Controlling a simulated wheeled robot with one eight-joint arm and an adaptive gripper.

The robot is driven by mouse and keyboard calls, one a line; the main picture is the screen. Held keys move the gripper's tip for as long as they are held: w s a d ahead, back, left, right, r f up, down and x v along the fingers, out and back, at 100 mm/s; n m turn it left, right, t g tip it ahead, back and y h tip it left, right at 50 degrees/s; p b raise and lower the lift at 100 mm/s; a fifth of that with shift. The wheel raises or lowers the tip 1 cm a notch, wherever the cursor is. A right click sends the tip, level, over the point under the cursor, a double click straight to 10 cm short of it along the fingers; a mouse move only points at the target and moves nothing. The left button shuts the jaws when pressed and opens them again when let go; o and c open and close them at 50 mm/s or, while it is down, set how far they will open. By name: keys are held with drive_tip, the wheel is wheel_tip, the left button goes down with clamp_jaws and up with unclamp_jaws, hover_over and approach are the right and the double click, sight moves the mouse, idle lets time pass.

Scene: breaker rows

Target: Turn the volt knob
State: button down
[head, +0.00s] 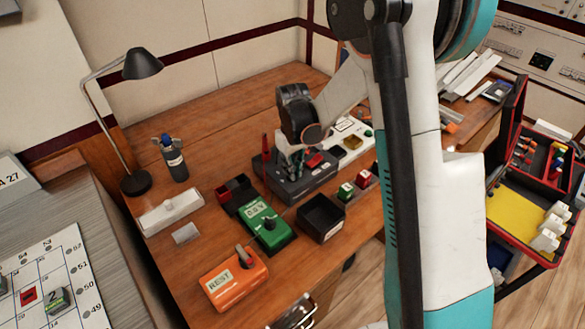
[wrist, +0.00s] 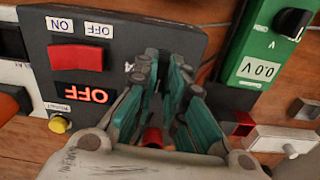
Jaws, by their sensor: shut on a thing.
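The volt knob (wrist: 295,20) is a black knob on a green box (wrist: 262,42), by a "V" mark. The box's display reads 0.0 V in the wrist view. In the head view the knob (head: 271,223) and green box (head: 279,237) are at the centre left. My gripper (wrist: 165,62) is over the dark grey box (wrist: 195,50), apart from the volt knob. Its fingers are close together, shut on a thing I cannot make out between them. In the head view my gripper (head: 293,165) is behind the green box, partly hidden by my arm.
The grey box has a red switch (wrist: 75,57) and a lit OFF sign. An orange box (head: 233,279) marked REST and a black open bin (head: 320,218) stand near the green box.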

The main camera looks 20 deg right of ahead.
drive_tip(key=m, duration=1.4)
idle(0.5)
drive_tip(key=c, duration=1.7)
unclamp_jaws()
drive_tip(key=shift+o, duration=0.2)
drive_tip(key=shift+r, duration=0.1)
wheel_tip(320, 180, up, 12)
